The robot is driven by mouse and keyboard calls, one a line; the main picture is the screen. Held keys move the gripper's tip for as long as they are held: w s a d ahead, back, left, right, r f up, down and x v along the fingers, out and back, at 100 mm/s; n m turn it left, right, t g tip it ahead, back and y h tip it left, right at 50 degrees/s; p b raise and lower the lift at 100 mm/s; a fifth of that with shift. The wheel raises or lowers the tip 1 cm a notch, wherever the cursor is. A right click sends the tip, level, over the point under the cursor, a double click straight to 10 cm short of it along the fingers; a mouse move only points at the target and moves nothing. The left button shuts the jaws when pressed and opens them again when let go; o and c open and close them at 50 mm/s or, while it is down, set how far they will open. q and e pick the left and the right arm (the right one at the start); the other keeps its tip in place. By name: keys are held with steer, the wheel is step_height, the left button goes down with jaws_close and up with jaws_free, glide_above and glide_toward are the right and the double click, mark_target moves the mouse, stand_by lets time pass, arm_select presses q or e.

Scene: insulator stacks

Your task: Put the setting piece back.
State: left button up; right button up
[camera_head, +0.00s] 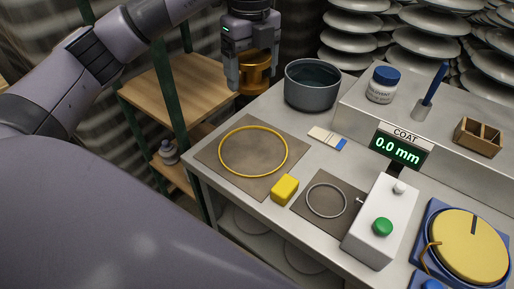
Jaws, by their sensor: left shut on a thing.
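My left gripper (252,70) is at the top centre, pointing down, with its fingers shut on an amber, stepped round piece (256,82). The fingers hide part of this piece. It is held beyond the table's back left edge, left of the grey bowl. I cannot tell for sure whether it is the setting piece. A yellow block (285,189) sits on the table between two brown mats. The left mat (214,160) bears a yellow ring outline, empty inside. The right mat (308,211) bears a smaller grey ring. My right gripper is not in view.
A grey bowl (311,92) stands close right of the held piece. A gauge reading 0.0 mm (398,150), a white box with a green button (377,225) and a yellow turntable (468,245) fill the right side. A wooden shelf (180,95) is at left.

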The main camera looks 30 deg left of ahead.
arm_select(q)
steer(key=shift+w+a+n, duration=0.15)
steer(key=shift+w+n, duration=0.2)
steer(key=shift+n, duration=0.65)
steer(key=shift+f, duration=0.1)
steer(key=b, duration=0.2)
glide_toward(253, 151)
steer(key=shift+f+b, duration=0.3)
steer(key=shift+f, duration=2.75)
steer(key=shift+f, duration=0.1)
